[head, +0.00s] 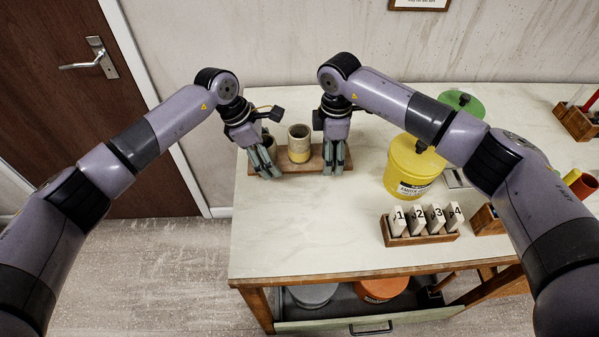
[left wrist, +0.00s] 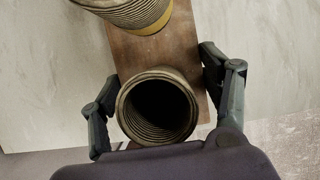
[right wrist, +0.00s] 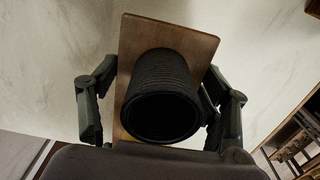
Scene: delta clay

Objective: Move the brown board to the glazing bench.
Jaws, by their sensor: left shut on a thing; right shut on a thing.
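The brown board (head: 313,164) is at the far left of the pale-topped bench, a long narrow plank carrying ribbed clay cups. A cream and yellow cup (head: 299,145) stands in its middle. My left gripper (head: 265,168) is shut on the board's left end, its fingers on both long edges around a dark-mouthed cup (left wrist: 158,108). My right gripper (head: 335,162) is shut on the right end, straddling another cup (right wrist: 162,98). The board also shows in the left wrist view (left wrist: 168,52) and right wrist view (right wrist: 142,32). I cannot tell whether it touches the benchtop.
On the bench (head: 300,225), a yellow bucket (head: 412,168) stands right of the board, with a green-lidded one (head: 465,102) behind. A wooden rack (head: 420,238) holds tiles numbered 1 to 4. The bench's front left is clear. A brown door (head: 75,95) is at left.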

